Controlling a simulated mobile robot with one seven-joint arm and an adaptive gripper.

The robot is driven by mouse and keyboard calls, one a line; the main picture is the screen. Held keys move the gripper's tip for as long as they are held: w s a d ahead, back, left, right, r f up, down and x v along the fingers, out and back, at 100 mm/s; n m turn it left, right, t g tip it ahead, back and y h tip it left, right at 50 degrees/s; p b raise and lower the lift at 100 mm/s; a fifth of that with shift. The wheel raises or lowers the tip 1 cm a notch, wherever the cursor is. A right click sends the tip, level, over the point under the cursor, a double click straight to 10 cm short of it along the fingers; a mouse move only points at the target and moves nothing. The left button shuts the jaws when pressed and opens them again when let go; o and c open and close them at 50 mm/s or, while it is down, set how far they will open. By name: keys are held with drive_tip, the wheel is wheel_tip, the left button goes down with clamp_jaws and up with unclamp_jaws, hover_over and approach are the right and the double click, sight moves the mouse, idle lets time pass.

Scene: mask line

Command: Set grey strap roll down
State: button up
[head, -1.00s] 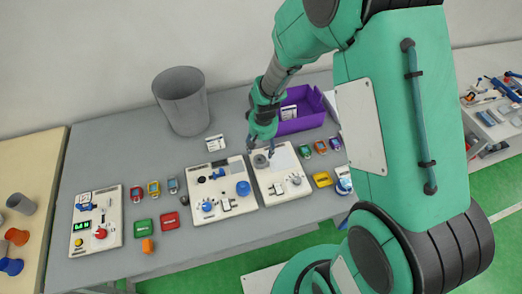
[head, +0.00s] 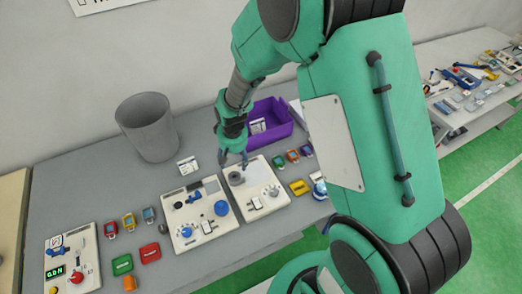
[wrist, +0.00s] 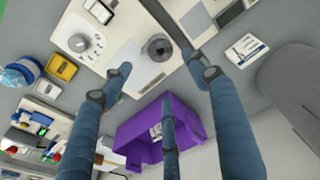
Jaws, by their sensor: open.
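The grey strap roll (wrist: 158,47) lies on the right white board (head: 264,198), near its back left corner. In the head view the roll (head: 236,178) sits just below my fingertips. My gripper (head: 235,161) is open and empty above the roll. In the wrist view my gripper (wrist: 160,76) shows its blue fingers spread apart, with the roll beyond the tips and clear of them.
A second white board (head: 196,216) with knobs stands close on the left. A purple bin (head: 275,113) is behind my gripper, and a grey bucket (head: 148,128) stands at the back left. Small coloured devices (head: 292,157) are on the right.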

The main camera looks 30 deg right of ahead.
drive_tip(key=s+d+r+t, duration=0.1)
drive_tip(key=s+r, duration=0.3)
drive_tip(key=r, duration=0.7)
drive_tip(key=s+r+t, duration=0.1)
drive_tip(key=s+r, duration=0.3)
drive_tip(key=r, duration=0.7)
drive_tip(key=s+r+t, duration=0.1)
drive_tip(key=s+r, duration=0.5)
drive_tip(key=s, duration=0.3)
drive_tip(key=s+d+r+t, duration=0.1)
drive_tip(key=s+r, duration=0.5)
drive_tip(key=s, duration=0.3)
drive_tip(key=shift+r, duration=0.3)
drive_tip(key=shift+f, duration=0.1)
wheel_tip(320, 180, down, 9)
drive_tip(key=b, duration=0.9)
